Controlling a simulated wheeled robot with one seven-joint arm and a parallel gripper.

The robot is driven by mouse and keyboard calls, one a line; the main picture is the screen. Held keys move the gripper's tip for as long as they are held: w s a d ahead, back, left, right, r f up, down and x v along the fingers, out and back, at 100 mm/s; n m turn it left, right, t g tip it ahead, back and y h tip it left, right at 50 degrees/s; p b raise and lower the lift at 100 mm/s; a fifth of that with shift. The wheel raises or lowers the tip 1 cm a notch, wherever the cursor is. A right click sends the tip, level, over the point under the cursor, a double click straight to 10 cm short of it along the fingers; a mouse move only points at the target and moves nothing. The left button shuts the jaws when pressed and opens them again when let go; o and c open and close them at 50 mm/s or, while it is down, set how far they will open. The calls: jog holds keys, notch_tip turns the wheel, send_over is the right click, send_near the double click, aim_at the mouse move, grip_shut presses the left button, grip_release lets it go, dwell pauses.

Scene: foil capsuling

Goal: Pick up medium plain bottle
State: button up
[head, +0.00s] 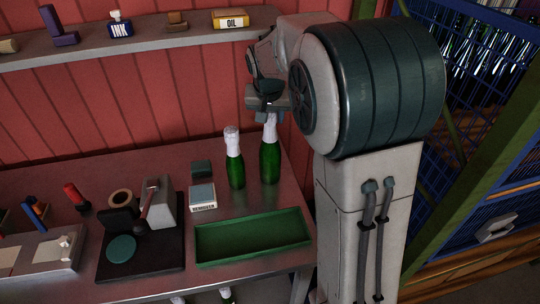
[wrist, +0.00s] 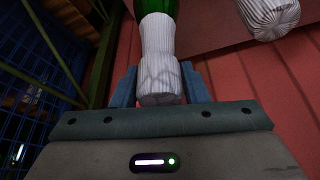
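Two green bottles with white foil tops stand upright on the metal table in the head view. My gripper (head: 270,116) points down over the top of the right-hand bottle (head: 270,162). In the wrist view that bottle's foil neck (wrist: 158,55) lies between the two blue fingers of my gripper (wrist: 160,85). The fingers flank the foil closely; I cannot tell whether they press on it. The left-hand bottle (head: 235,165) stands apart beside it, and its foil top (wrist: 272,14) shows in the wrist view. I cannot tell which bottle is the medium plain one.
A green tray (head: 254,240) lies in front of the bottles. A small labelled box (head: 202,196) and a black-based device (head: 140,250) are to the left. A shelf (head: 150,48) with ink and oil boxes runs along the red wall. A blue mesh rack (head: 480,90) stands right.

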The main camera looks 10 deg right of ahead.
grip_shut()
jog(key=shift+r, duration=0.1)
dwell(1.1)
